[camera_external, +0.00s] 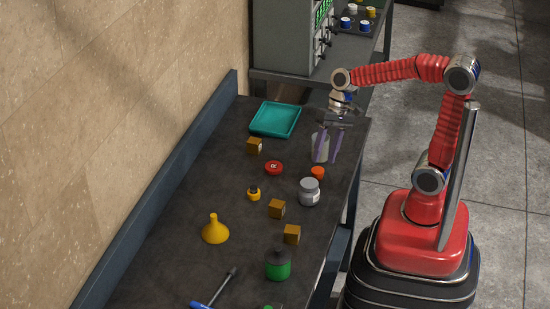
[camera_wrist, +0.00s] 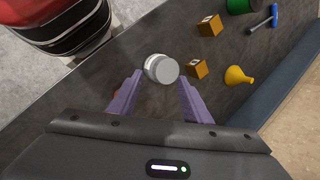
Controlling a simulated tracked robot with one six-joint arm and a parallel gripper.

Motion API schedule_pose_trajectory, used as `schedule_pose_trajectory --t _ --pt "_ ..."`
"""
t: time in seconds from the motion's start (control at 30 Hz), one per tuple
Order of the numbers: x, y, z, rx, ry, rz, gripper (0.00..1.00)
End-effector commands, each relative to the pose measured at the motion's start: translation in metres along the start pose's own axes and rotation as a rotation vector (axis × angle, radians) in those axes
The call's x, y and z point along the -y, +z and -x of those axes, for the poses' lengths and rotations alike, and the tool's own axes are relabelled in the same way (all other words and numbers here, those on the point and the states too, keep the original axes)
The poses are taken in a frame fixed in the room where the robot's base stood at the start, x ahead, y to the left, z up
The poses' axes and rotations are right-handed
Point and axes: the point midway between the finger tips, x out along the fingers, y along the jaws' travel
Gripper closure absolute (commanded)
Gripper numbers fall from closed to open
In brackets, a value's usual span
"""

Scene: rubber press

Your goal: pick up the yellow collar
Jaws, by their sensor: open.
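The yellow collar (camera_external: 254,193), a small yellow ring with a dark centre, lies on the dark bench top between the yellow funnel (camera_external: 214,231) and the red round piece (camera_external: 273,168). I cannot make the collar out in the wrist view. My gripper (camera_external: 325,158) is open above the bench's right side, up and to the right of the collar in the external view. Its purple fingers point down, with a pale cup (camera_external: 320,147) showing between them there. In the wrist view my gripper (camera_wrist: 161,80) has a grey-lidded jar (camera_wrist: 161,69) ahead between the fingertips.
The jar (camera_external: 309,192), an orange piece (camera_external: 318,172) and brown blocks (camera_external: 277,209) stand right of the collar. A teal tray (camera_external: 275,119) is at the back. A blue-grey ledge (camera_external: 160,182) lines the wall.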

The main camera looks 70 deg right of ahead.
Motion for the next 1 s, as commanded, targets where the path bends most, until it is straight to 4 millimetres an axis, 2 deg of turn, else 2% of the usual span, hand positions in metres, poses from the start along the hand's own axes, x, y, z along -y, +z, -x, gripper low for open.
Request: schedule_pose_trajectory --t 0.57,1.0 --pt "0.046 -0.071 -0.041 0.329 -0.180 -0.553 0.56" --pt "0.064 -0.148 -0.070 0.581 -0.329 -0.949 0.56"
